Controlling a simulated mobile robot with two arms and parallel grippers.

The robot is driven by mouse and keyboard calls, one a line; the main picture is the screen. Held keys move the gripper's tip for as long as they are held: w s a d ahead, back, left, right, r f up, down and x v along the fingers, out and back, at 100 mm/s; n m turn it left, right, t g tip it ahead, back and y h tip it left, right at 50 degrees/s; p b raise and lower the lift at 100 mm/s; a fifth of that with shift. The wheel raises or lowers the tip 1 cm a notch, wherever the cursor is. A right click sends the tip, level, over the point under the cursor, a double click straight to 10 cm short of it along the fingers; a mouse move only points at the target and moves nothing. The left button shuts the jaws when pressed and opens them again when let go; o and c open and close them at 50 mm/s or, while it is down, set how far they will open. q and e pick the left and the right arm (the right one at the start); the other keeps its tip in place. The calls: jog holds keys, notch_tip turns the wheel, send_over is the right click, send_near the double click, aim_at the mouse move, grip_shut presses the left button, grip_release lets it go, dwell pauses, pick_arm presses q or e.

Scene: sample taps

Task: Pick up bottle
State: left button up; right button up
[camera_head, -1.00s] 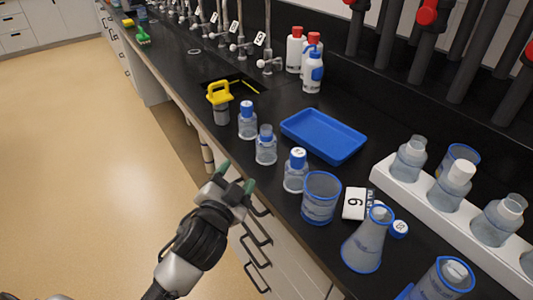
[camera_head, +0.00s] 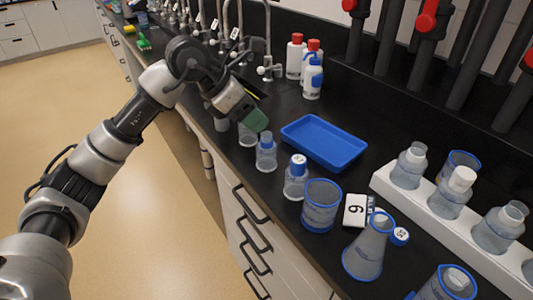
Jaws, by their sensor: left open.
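My left gripper (camera_head: 254,119), with green fingertips, hangs over the row of small bottles along the front of the black bench. A clear bottle (camera_head: 247,138) is directly below the fingertips, its upper part hidden by them; I cannot tell whether they touch. Beside it stand a clear bottle with a blue neck (camera_head: 266,155) and a clear bottle with a white-topped blue cap (camera_head: 295,183), both upright. The left gripper is open, and I see nothing held in it. My right gripper is not in view.
A blue tray (camera_head: 315,151) lies behind the bottles. A blue-rimmed beaker (camera_head: 321,210), a flask (camera_head: 367,252) and a number 6 card (camera_head: 355,209) stand to the right. A white rack (camera_head: 405,203) holds several bottles. Taps line the back left.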

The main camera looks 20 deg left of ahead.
aim_at(265, 135)
pick_arm(q)
jog(key=shift+y, duration=0.9)
jog(key=w+f, duration=0.1)
jog(key=f, duration=0.1)
jog(key=w+a+f, duration=0.1)
jog(key=shift+w+f, duration=0.15)
jog(key=shift+f, duration=0.2)
jog(key=x, duration=0.2)
jog(key=p+x, duration=0.1)
jog(key=x, duration=0.2)
jog(key=shift+w+d+f+p, duration=0.15)
jog(key=shift+d+p, duration=0.15)
jog(key=shift+d, duration=0.1)
grip_shut()
